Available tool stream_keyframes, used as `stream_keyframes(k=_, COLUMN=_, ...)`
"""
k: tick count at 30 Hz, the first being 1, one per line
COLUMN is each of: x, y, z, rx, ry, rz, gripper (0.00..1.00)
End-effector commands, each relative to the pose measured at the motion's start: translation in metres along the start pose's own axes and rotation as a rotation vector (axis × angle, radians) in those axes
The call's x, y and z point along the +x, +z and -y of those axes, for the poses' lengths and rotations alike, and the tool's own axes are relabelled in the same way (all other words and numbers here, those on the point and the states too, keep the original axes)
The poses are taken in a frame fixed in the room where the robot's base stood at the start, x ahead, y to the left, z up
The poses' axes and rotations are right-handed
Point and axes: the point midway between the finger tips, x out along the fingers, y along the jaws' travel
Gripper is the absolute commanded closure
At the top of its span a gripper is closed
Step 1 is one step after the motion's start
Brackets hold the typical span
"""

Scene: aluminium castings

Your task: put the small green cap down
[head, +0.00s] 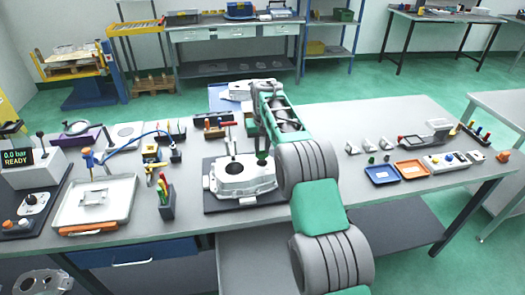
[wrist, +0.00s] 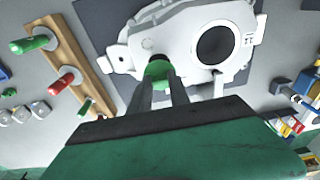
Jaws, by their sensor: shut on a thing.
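My gripper (head: 262,153) is shut on the small green cap (wrist: 157,71), which shows between the two fingertips in the wrist view. In the head view the green cap (head: 262,159) is a small dark green spot below the jaws. The cap is at the pale aluminium casting (head: 240,181), which lies on a dark mat (head: 212,207). In the wrist view the casting (wrist: 178,42) has a large dark bore to the right of the cap and a small round boss just beyond it. I cannot tell whether the cap touches the casting.
A wooden rack (wrist: 70,58) with green and red plugs lies left of the casting in the wrist view. In the head view, a blue tray (head: 381,175) and an orange tray (head: 411,169) lie right of my arm. A pen cup (head: 167,203) stands left of the mat.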

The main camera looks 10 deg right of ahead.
Motion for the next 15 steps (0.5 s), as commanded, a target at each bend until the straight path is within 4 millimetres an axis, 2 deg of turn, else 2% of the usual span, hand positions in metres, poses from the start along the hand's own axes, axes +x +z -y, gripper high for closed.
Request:
stream_keyframes(k=2, x=0.007, y=-0.004, z=-0.001, rx=0.000, ry=0.000, rz=0.002, gripper=1.00)
stream_keyframes(k=7, x=0.032, y=0.001, z=-0.001, rx=0.000, ry=0.000, rz=0.004, gripper=1.00)
stream_keyframes(k=15, x=0.038, y=0.002, z=-0.001, rx=0.001, ry=0.000, rz=0.001, gripper=1.00)
